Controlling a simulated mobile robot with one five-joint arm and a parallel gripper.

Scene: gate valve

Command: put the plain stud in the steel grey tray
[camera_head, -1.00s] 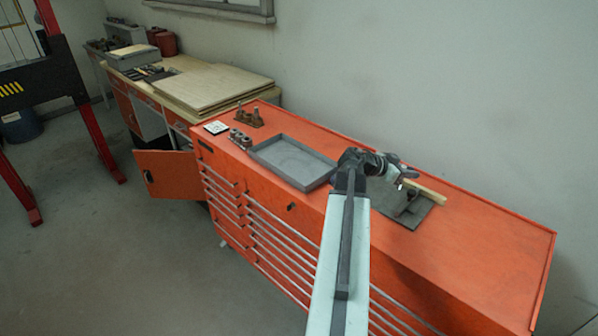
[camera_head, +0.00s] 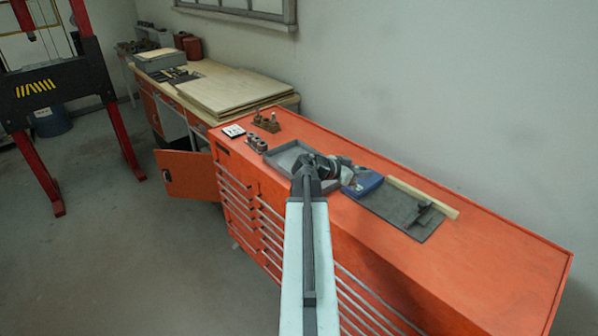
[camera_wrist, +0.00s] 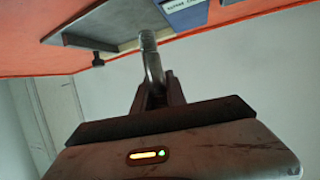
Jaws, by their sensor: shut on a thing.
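The steel grey tray (camera_head: 284,156) lies on the orange cabinet top, its right part hidden behind my arm. My gripper (camera_head: 338,172) is over or beside the tray's right end; the head view does not settle which. In the wrist view my gripper (camera_wrist: 153,88) is shut on a smooth metal stud (camera_wrist: 151,62), taken as the plain stud.
A blue labelled box (camera_head: 362,184) stands just right of my gripper. A dark grey mat (camera_head: 392,205) with a dark block and a wooden strip (camera_head: 422,197) lie farther right. Small metal parts (camera_head: 256,143) and a brown holder (camera_head: 266,122) stand beyond the tray. The cabinet's right end is clear.

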